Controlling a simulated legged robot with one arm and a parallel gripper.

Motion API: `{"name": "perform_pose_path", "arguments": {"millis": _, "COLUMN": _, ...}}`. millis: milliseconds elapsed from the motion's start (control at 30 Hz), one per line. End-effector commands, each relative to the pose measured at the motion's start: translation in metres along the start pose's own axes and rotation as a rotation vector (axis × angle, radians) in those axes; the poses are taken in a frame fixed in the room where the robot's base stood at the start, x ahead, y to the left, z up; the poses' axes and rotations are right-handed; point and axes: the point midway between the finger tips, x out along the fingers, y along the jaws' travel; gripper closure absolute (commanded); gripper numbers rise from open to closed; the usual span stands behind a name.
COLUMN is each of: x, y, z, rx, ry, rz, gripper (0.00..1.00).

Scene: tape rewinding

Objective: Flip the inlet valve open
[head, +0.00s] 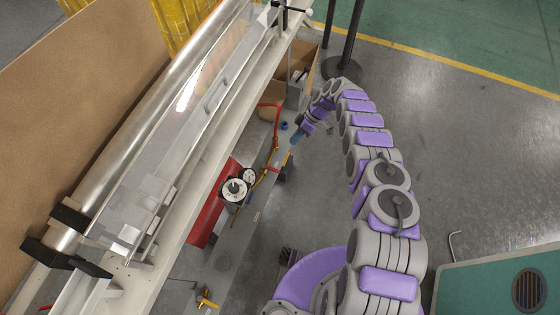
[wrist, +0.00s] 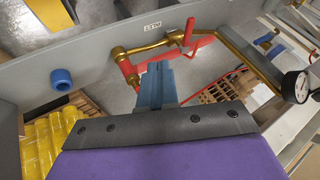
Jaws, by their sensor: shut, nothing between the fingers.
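My gripper (wrist: 155,78) is shut, its blue fingers together with nothing between them. In the wrist view its tips are just below a brass pipe fitted with a red-handled valve (wrist: 189,32). A red bar passes close behind the tips; I cannot tell whether they touch it. Red also shows at the left end of the pipe (wrist: 128,70). In the head view my gripper (head: 295,139) is right of the brass piping, between two red handles, an upper one (head: 271,107) and a lower one (head: 275,169).
A blue knob (wrist: 60,79) sits on the grey panel left of my gripper. A pressure gauge (wrist: 296,87) is at right. In the head view, gauges (head: 235,190) stand by a red panel (head: 212,205), below the long machine rail (head: 185,180).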

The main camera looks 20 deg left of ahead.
Motion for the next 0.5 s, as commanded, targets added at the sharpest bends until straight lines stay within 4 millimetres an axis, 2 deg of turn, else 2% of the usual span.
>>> {"name": "perform_pose_path", "arguments": {"millis": 133, "x": 0.004, "y": 0.000, "z": 0.000, "rx": 0.000, "ry": 0.000, "rz": -0.001, "gripper": 1.00}}
{"name": "perform_pose_path", "arguments": {"millis": 267, "x": 0.018, "y": 0.000, "z": 0.001, "rx": 0.001, "ry": 0.001, "rz": -0.001, "gripper": 1.00}}
{"name": "perform_pose_path", "arguments": {"millis": 500, "x": 0.065, "y": 0.000, "z": 0.002, "rx": 0.002, "ry": 0.000, "rz": -0.004, "gripper": 1.00}}
